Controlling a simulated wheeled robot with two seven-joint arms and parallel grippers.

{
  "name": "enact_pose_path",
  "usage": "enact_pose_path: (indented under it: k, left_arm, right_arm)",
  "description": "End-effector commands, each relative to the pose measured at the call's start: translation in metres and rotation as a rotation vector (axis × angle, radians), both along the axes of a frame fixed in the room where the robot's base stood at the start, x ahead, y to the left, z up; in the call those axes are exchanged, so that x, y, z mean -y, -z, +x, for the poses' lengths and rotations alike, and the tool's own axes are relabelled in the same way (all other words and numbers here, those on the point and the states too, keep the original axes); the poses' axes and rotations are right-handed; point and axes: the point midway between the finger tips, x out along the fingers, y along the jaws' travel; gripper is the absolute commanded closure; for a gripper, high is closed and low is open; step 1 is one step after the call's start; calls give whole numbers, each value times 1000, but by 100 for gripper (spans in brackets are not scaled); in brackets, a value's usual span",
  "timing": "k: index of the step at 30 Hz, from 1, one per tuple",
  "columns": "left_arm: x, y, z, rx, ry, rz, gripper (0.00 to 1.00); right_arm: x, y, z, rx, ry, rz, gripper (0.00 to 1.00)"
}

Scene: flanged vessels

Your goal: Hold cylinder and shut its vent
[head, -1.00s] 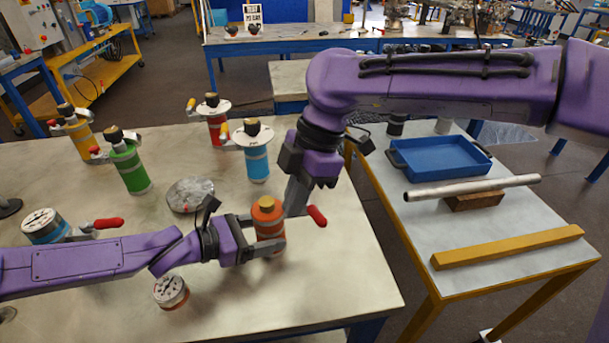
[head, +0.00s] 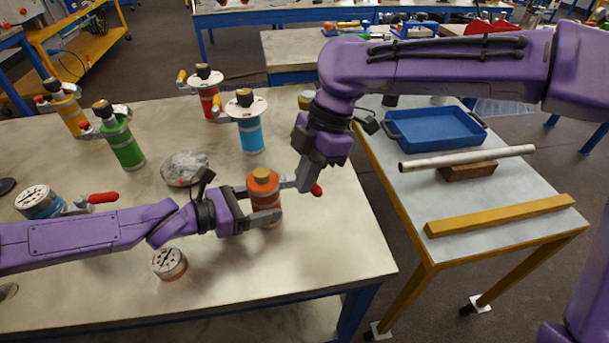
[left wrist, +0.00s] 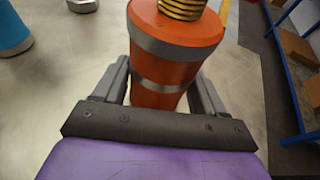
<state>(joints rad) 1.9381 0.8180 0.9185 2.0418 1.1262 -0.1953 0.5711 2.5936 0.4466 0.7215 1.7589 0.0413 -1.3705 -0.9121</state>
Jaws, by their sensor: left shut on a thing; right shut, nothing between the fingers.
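An orange cylinder (head: 263,187) with a brass neck stands upright at the right part of the near table. My left gripper (head: 262,218) is shut around its body from the left; in the left wrist view the orange cylinder (left wrist: 170,75) sits between the fingers (left wrist: 160,90). A red lever handle (head: 317,190), which looks like its vent handle, shows to the right of the cylinder. My right gripper (head: 304,186) is shut and empty, pointing down between the cylinder and that handle. It hides part of the lever, so I cannot tell the vent's position or contact.
Blue (head: 249,128), red (head: 207,98), green (head: 121,142) and yellow (head: 69,112) cylinders stand behind. A round gauge piece (head: 170,263) lies in front. A side table holds a blue tray (head: 436,140), a metal pipe (head: 467,157) and a yellow bar (head: 500,215).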

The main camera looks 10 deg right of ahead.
Motion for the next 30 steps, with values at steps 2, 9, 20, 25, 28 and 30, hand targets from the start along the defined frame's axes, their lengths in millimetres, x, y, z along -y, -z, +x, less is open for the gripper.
enact_pose_path:
  k: [2,9,20,25,28,30]
  left_arm:
    - [0,0,0,1,0,-1,53]
    - [0,0,0,1,0,-1,53]
    - [0,0,0,1,0,-1,53]
    - [0,0,0,1,0,-1,53]
    - [0,0,0,1,0,-1,53]
    - [0,0,0,1,0,-1,53]
  right_arm:
    - [1,0,0,0,-17,0,100]
    - [3,0,1,1,-53,-1,100]
    - [14,0,3,0,-140,-1,100]
    - [22,0,7,0,-233,0,100]
    - [26,0,9,0,-267,-1,100]
    - [29,1,11,-1,-326,-2,100]
